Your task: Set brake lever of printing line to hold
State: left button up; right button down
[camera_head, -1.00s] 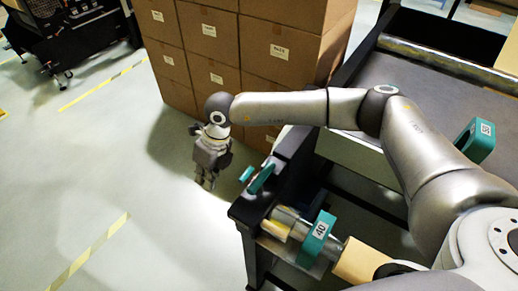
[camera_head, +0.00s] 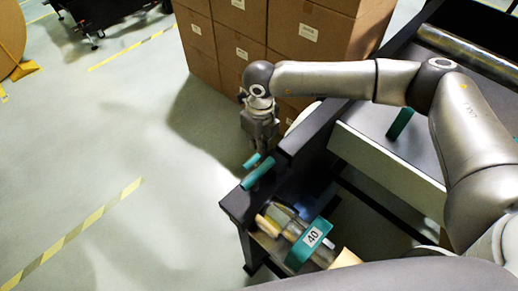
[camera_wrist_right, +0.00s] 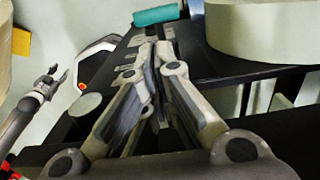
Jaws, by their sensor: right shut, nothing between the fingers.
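The brake lever appears to be the teal handle (camera_head: 258,172) on the near-left end of the black machine frame, with a shorter teal piece (camera_head: 252,160) beside it. My right gripper (camera_head: 254,148) points down just behind the handle in the head view. Its fingers are together and empty. In the right wrist view the fingertips (camera_wrist_right: 160,48) lie just below a teal cylinder (camera_wrist_right: 155,16), over a dark plate with pale, unreadable lettering (camera_wrist_right: 125,74). I cannot tell whether they touch it. A small grey gripper, seemingly my left one (camera_wrist_right: 52,78), shows at the left edge of that view.
A roller shaft with a teal block marked 40 (camera_head: 311,240) sits below the handle. Stacked cartons (camera_head: 300,35) stand behind the arm. The machine's black side rail (camera_head: 310,135) runs close by the gripper. The floor to the left (camera_head: 120,130) is clear, with striped tape.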

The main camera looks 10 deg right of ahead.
notch_tip(320, 180, down, 9)
jog(key=shift+w+r+p, duration=0.1)
jog(key=shift+w+p, duration=0.05)
jog(key=shift+p, duration=0.65)
pick_arm(q)
jog(key=shift+d+r, duration=0.65)
jog(key=shift+r, duration=0.25)
jog(key=shift+a, duration=0.1)
jog(key=shift+a, duration=0.15)
pick_arm(e)
jog(key=shift+d, duration=0.1)
